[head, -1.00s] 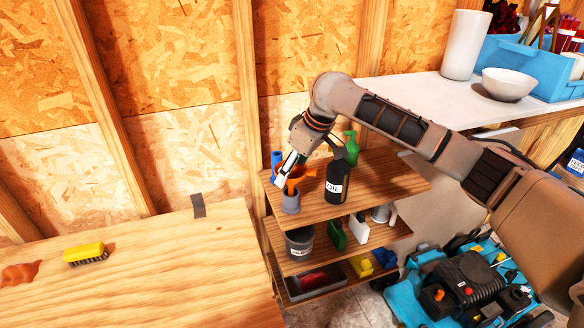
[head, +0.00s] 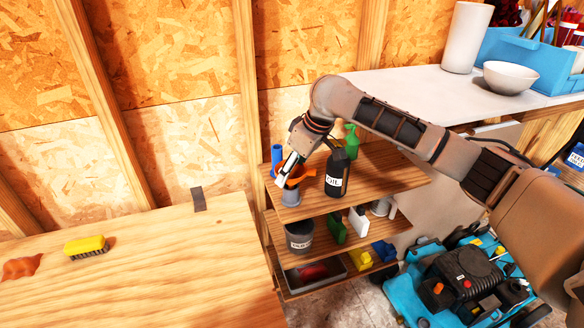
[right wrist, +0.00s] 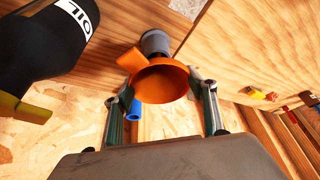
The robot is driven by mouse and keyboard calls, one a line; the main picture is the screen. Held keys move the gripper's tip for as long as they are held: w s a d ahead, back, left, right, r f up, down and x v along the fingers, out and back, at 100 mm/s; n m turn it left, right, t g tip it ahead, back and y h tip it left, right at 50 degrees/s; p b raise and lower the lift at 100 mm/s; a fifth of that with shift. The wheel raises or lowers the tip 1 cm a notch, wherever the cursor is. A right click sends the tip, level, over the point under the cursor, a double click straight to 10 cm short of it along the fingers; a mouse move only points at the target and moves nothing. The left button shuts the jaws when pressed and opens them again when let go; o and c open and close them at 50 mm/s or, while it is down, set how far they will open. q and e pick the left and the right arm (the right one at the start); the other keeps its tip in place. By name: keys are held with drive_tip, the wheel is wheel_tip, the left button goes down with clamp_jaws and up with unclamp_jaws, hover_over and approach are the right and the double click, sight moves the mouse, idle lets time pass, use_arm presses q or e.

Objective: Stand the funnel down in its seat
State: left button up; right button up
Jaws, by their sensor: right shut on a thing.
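The orange funnel (head: 296,176) is on the small wooden shelf unit's top board, directly over a grey cup-like seat (head: 291,197). In the right wrist view the funnel (right wrist: 160,82) shows its wide mouth, and the grey seat (right wrist: 155,42) lies straight beyond it. My left gripper is out of view.
A black oil bottle (head: 336,178) stands close right of the funnel, a blue cylinder (head: 277,155) close behind. A green bottle (head: 351,142) stands farther back. The workbench (head: 140,270) at left holds a yellow brush (head: 86,245). A blue mower (head: 455,285) stands at lower right.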

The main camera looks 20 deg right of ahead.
drive_tip(key=shift+f, duration=0.9)
drive_tip(key=o, duration=1)
drive_tip(key=shift+r, duration=0.1)
drive_tip(key=v, duration=1.2)
